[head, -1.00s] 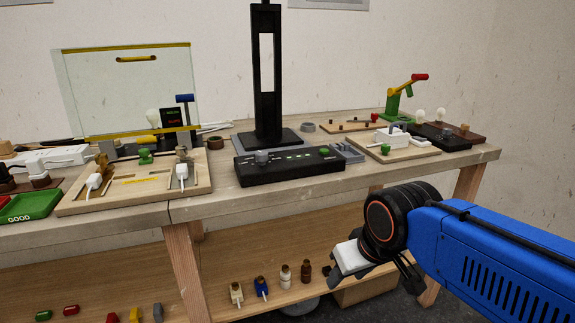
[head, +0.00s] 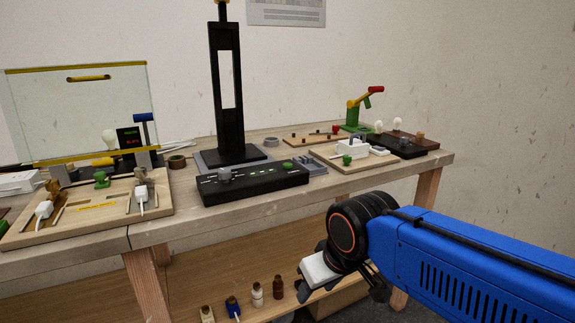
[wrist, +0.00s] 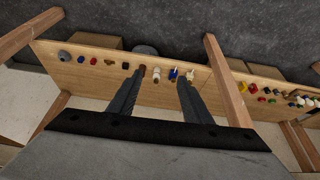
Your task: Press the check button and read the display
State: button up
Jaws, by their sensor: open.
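A small dark display (head: 130,137) with green and red lettering stands behind the clear screen at the left; its text is too small to read. Green buttons show in three places: on the left wooden board (head: 101,180), on the black console (head: 288,165) and on the right wooden board (head: 347,160). I cannot tell which is the check button. My gripper (head: 312,279) is in front of the bench, below its top and apart from all the buttons. In the wrist view its two dark fingers (wrist: 161,77) are spread with nothing held between them, above the lower shelf.
The clear screen (head: 80,115) with yellow edges stands over the left part of the bench. A tall black stand (head: 226,90) rises behind the console. Bulbs and a green-and-red lever (head: 362,108) are at the right. Small bottles and plugs sit on the lower shelf (wrist: 100,75).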

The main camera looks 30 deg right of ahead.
grip_shut()
dwell(1.6)
